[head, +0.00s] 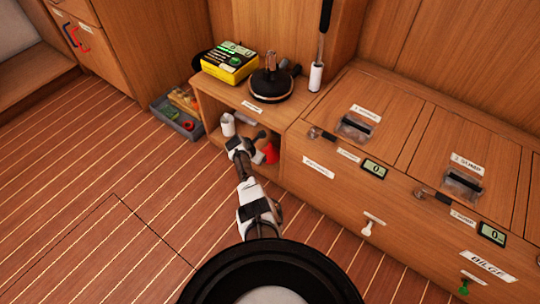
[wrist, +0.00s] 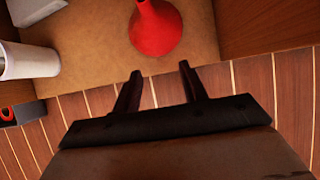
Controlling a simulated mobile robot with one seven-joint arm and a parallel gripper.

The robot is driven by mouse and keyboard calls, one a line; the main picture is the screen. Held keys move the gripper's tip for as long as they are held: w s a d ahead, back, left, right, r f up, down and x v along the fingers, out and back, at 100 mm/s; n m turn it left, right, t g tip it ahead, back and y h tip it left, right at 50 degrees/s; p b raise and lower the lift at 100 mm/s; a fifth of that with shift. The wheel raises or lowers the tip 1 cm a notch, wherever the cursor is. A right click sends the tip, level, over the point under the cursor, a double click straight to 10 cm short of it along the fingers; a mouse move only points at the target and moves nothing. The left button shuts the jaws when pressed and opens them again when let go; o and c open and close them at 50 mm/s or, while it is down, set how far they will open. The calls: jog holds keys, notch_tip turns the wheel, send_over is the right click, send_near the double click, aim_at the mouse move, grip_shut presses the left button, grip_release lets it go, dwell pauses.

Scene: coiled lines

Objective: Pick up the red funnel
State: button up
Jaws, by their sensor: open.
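The red funnel (head: 270,153) stands on the floor of the open shelf in the wooden cabinet, partly behind my arm in the head view. In the wrist view the red funnel (wrist: 156,28) has its wide end toward my gripper, and its top is cut off by the upper edge. My gripper (wrist: 160,74) is open and empty. Its two dark fingertips are a little short of the funnel, one on each side of its line, with a visible gap. In the head view my gripper's fingers are hard to make out near the shelf opening.
A white cylinder (head: 228,124) stands left of the funnel in the shelf; it also shows in the wrist view (wrist: 30,60). The shelf's wooden wall is close on the right. A grey crate (head: 172,122) sits on the floor left. A yellow box (head: 230,64) lies on top.

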aim_at(270, 147)
jog(key=w+d+b, duration=0.2)
jog(key=w, duration=0.1)
jog(key=shift+w+d+f+b, duration=0.1)
jog(key=shift+w+d+b, duration=0.05)
jog(key=shift+b, duration=0.15)
jog(key=w+b, duration=0.1)
jog(key=w+d+b, duration=0.1)
jog(key=b, duration=0.1)
jog(key=w+d+b, duration=0.1)
jog(key=b, duration=0.1)
jog(key=shift+w+d+f, duration=0.2)
jog(key=shift+f, duration=0.05)
jog(key=shift+w+d+f+b, duration=0.25)
jog(key=shift+w+b, duration=0.1)
jog(key=shift+b, duration=0.45)
jog(key=shift+c, duration=0.4)
grip_shut()
